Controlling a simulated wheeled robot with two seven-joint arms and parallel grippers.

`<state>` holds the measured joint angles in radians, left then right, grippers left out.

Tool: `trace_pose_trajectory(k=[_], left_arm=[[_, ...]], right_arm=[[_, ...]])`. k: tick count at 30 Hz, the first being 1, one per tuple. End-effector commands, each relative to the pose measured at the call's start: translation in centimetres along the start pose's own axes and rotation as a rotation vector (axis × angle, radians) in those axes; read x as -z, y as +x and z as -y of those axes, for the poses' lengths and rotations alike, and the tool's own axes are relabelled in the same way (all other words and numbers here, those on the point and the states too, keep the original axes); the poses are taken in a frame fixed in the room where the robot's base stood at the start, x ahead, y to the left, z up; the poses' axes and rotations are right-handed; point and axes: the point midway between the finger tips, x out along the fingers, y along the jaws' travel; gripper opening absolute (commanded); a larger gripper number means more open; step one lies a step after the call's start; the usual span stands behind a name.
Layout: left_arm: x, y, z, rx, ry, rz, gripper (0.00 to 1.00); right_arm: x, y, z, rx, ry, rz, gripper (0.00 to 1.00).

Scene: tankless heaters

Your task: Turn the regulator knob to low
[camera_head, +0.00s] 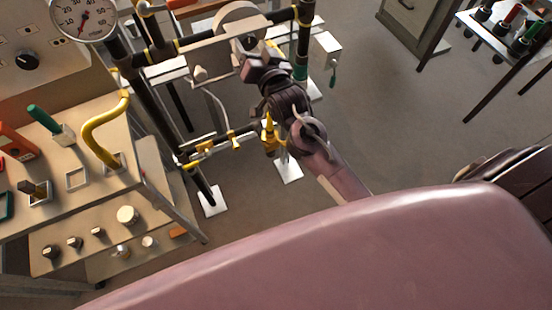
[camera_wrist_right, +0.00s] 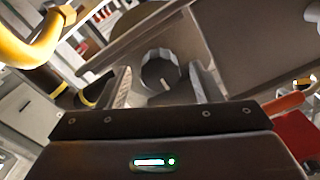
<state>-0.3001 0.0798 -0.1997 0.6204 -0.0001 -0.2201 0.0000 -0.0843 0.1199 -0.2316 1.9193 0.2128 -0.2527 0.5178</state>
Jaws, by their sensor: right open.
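The regulator knob, a dark grey ribbed knob (camera_wrist_right: 158,66) with a pale pointer mark, shows in the wrist view. It sits between the two fingers of my right gripper (camera_wrist_right: 162,84), with visible space on both sides. The mark points down and slightly right in that view. In the head view my right gripper (camera_head: 262,64) is at the pipework, and it hides the knob there. The right gripper is open and holds nothing. I cannot tell whether its fingers reach around the knob or stop just short. My left gripper is not in view.
Black pipes with yellow fittings (camera_head: 160,52) and a dial gauge (camera_head: 84,16) stand left of the right gripper. A box with a green handle (camera_head: 326,48) is close on its right. A bench (camera_head: 150,185) with knobs and tools fills the left.

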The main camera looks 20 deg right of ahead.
Motion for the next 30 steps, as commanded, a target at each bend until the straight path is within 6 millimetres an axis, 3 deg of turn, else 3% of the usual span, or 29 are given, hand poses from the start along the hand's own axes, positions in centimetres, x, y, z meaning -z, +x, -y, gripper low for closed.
trace_pose_trajectory(k=[12, 18, 30], left_arm=[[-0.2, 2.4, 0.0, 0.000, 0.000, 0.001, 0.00], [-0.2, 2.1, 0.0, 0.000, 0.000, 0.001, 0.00], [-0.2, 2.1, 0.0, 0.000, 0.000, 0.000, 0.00]], right_arm=[[-0.3, -8.2, -0.1, -0.002, 0.028, 0.002, 0.59], [-3.9, -7.4, -1.9, -0.036, -0.022, 0.083, 0.59], [-11.1, -7.6, -5.5, -0.093, -0.111, 0.241, 0.59]])
